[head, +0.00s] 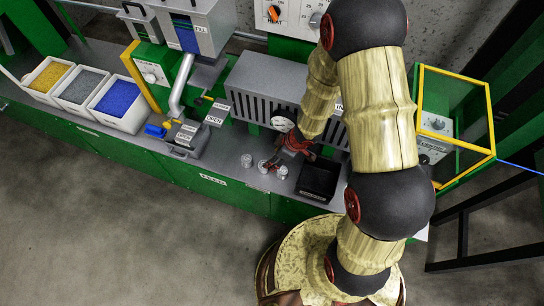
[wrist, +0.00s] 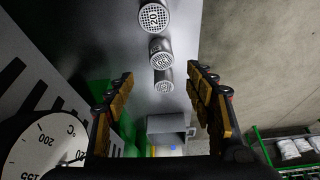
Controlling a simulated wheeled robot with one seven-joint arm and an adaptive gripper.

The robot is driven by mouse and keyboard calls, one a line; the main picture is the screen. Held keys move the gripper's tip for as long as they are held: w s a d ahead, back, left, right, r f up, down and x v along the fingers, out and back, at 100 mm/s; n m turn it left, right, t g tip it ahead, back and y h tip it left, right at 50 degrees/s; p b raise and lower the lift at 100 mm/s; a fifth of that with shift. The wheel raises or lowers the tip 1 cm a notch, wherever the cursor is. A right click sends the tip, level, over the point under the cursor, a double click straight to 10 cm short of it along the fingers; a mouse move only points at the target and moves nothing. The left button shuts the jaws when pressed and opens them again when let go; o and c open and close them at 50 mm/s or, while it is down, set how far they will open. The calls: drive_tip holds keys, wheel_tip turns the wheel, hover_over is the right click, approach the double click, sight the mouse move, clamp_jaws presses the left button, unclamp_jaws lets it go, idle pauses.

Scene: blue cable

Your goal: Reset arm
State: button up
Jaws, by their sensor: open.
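My gripper (head: 277,163) is low over the grey bench top, in front of the grey slotted housing. In the wrist view my gripper (wrist: 160,76) has its two fingers wide apart with nothing between the pads. Three small metal cylinders with perforated ends stand in a row beyond the fingers: a near one (wrist: 153,17), a middle one (wrist: 161,50) and a far one (wrist: 163,80). They appear in the head view as small clear-grey pieces, one of them at the left (head: 247,160). Contact between gripper and cylinders cannot be told.
A black tray (head: 318,182) sits right of my gripper. A round temperature dial (wrist: 45,150) is close on the left in the wrist view. The slotted housing (head: 262,92) stands behind. White bins (head: 119,104) are far left. A green-yellow frame (head: 456,72) stands right.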

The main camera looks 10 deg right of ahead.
idle(0.6)
drive_tip(key=d, duration=0.1)
drive_tip(key=s+d+f+h, duration=0.1)
drive_tip(key=d, duration=0.1)
drive_tip(key=s+d+h, duration=0.1)
drive_tip(key=d, duration=0.1)
drive_tip(key=shift+d+f+m+g, duration=0.2)
drive_tip(key=shift+f+m+g, duration=0.1)
drive_tip(key=shift+g, duration=0.1)
drive_tip(key=s+d+r+m+g+h, duration=0.1)
drive_tip(key=s+d+r+m+h, duration=0.1)
drive_tip(key=d+r+m, duration=0.3)
drive_tip(key=s+d+r+h, duration=0.2)
drive_tip(key=d+r+h, duration=0.15)
drive_tip(key=r, duration=0.45)
drive_tip(key=s+a+r+m+t+y, duration=0.1)
drive_tip(key=s+a+r, duration=0.1)
drive_tip(key=r, duration=0.8)
drive_tip(key=s+a+r+m+t+y, duration=0.1)
drive_tip(key=s+a+r+m+t, duration=0.1)
drive_tip(key=r, duration=0.7)
drive_tip(key=s+a+r+m+t+y, duration=0.1)
drive_tip(key=s+a+r, duration=0.3)
drive_tip(key=r, duration=0.6)
drive_tip(key=shift+s+r+m+t+y, duration=0.3)
drive_tip(key=shift+s+m+y, duration=0.15)
drive_tip(key=shift+s, duration=0.55)
